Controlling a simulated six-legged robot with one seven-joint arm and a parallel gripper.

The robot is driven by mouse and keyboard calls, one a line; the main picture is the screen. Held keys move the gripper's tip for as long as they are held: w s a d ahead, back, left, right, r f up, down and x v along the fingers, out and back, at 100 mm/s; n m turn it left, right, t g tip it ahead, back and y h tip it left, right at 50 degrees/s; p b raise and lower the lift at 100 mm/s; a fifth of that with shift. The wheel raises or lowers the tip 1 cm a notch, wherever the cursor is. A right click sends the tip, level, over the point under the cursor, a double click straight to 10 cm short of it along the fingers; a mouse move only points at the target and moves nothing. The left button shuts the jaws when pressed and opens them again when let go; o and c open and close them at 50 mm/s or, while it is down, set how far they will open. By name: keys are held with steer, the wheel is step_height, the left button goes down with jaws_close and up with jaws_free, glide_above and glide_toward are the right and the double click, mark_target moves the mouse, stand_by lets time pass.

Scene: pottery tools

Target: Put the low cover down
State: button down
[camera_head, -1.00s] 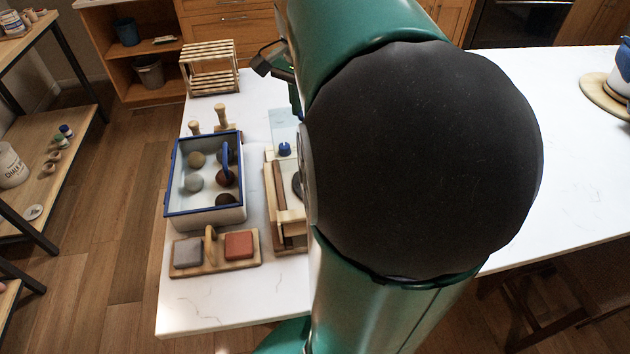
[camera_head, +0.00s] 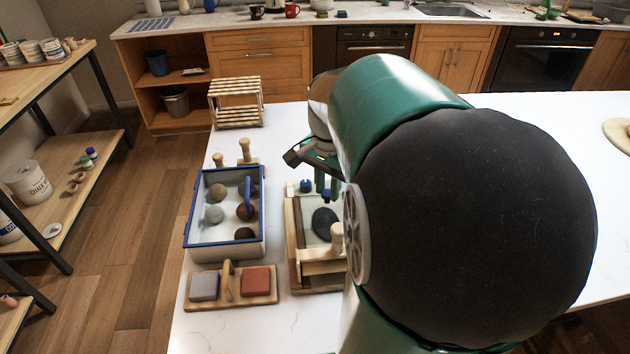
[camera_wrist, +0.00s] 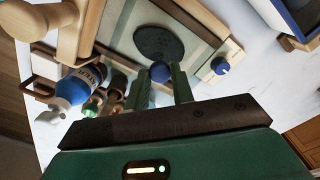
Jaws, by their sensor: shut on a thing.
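My gripper (camera_wrist: 168,82) is shut on a small blue knob (camera_wrist: 160,71), which also shows between the fingers in the head view (camera_head: 326,195). I take this knob to belong to the low cover, whose body looks clear and is hard to make out. A second blue knob (camera_wrist: 219,66) sits to the right, by the tray's edge, and shows in the head view (camera_head: 306,185). Under the gripper is a wooden-framed tray (camera_head: 293,245) with a dark round disc (camera_head: 323,222) in it. Whether the cover touches the tray, I cannot tell.
A blue-rimmed box (camera_head: 188,215) with several balls stands left of the tray. A wooden holder (camera_head: 228,300) with grey and red blocks is in front. A slatted wooden rack (camera_head: 236,102) stands behind. A blue-and-white bottle (camera_wrist: 75,90) and jars are near the tray in the wrist view.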

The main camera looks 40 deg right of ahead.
steer(key=shift+f, duration=0.55)
steer(key=shift+f, duration=0.15)
steer(key=c, duration=1.2)
jaws_free()
step_height(320, 180, up, 12)
steer(key=s+a+f+n+t, duration=0.1)
steer(key=a+f+n+t, duration=0.1)
steer(key=a+n, duration=0.3)
steer(key=s+a+f+n+t, duration=0.1)
steer(key=a+n, duration=0.4)
steer(key=a, duration=0.5)
steer(key=s+a+f+n+t, duration=0.2)
steer(key=a+f+n, duration=0.1)
steer(key=a+n, duration=0.2)
steer(key=shift+s+a+n+t, duration=0.15)
steer(key=shift+s+a+n, duration=0.05)
steer(key=shift+a, duration=0.5)
steer(key=shift+s+a+n+t, duration=0.15)
steer(key=shift+a+n, duration=0.05)
steer(key=shift+a, duration=0.5)
